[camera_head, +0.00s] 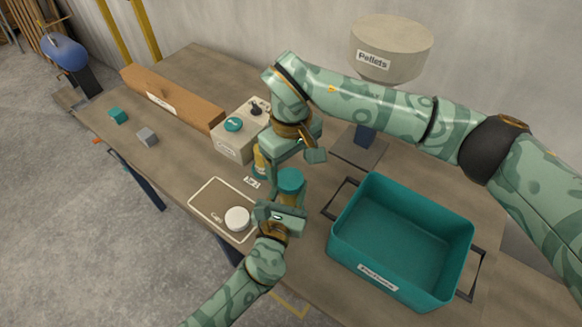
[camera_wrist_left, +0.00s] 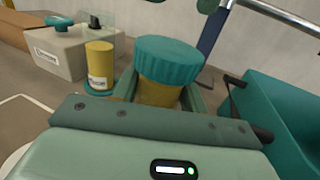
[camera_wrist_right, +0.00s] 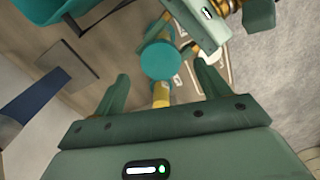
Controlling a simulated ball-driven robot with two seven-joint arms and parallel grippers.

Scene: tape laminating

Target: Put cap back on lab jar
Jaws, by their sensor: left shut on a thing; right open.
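The lab jar is a yellow jar (camera_wrist_left: 160,92) under a ribbed teal cap (camera_wrist_left: 168,58). My left gripper (camera_wrist_left: 160,100) is shut on the jar's body. The cap sits on the jar top and looks level; whether it is tight I cannot tell. In the head view the cap (camera_head: 290,180) shows above my left gripper (camera_head: 280,212). My right gripper (camera_head: 290,152) is open and empty, up and behind the cap. In the right wrist view the cap (camera_wrist_right: 161,60) lies between the open fingers, apart from them.
A second yellow jar (camera_wrist_left: 99,62) stands behind on a teal base.

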